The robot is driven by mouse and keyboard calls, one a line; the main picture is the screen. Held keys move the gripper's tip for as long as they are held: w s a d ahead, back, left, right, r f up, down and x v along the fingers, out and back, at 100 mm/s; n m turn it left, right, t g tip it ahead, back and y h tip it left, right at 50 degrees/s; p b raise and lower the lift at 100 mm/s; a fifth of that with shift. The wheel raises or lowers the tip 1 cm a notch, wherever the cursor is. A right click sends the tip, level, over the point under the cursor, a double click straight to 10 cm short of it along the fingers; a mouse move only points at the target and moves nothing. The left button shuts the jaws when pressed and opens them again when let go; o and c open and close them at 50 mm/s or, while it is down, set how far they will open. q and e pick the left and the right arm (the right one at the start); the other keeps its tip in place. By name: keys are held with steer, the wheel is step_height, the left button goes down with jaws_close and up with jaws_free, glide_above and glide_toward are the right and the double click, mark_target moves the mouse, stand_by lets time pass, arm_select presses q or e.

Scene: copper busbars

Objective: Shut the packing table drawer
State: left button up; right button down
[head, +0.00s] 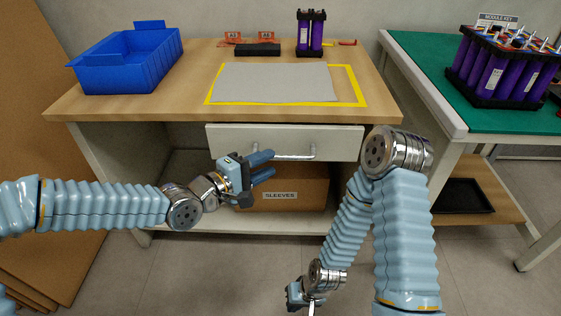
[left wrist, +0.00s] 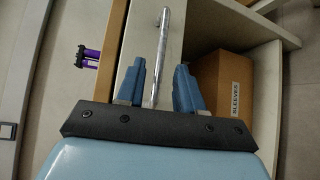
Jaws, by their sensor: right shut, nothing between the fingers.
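The packing table (head: 150,108) has a pale drawer (head: 340,142) under its top. In the head view the drawer front sits just below the tabletop edge and no interior shows; I cannot tell how far out it stands. A silver bar handle (head: 297,157) is on the front. My left gripper (head: 272,165) is open in front of the drawer, by the left part of the handle. In the left wrist view the handle (left wrist: 164,30) appears between the spread fingers (left wrist: 160,66); contact is unclear. My right gripper (head: 303,304) is low, shut and empty, away from the drawer.
A cardboard box labelled SLEEVES (head: 305,195) stands on the shelf below the drawer. The tabletop holds a blue bin (head: 125,65), a grey mat (head: 275,82) and purple cells (head: 311,32). A green-topped table (head: 425,68) with a battery pack (head: 505,70) stands at right.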

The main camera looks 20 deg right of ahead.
mark_target(278, 158)
arm_select(q)
steer(key=x, duration=0.5)
steer(key=shift+w+d, duration=0.1)
steer(key=shift+d, duration=0.05)
jaws_close()
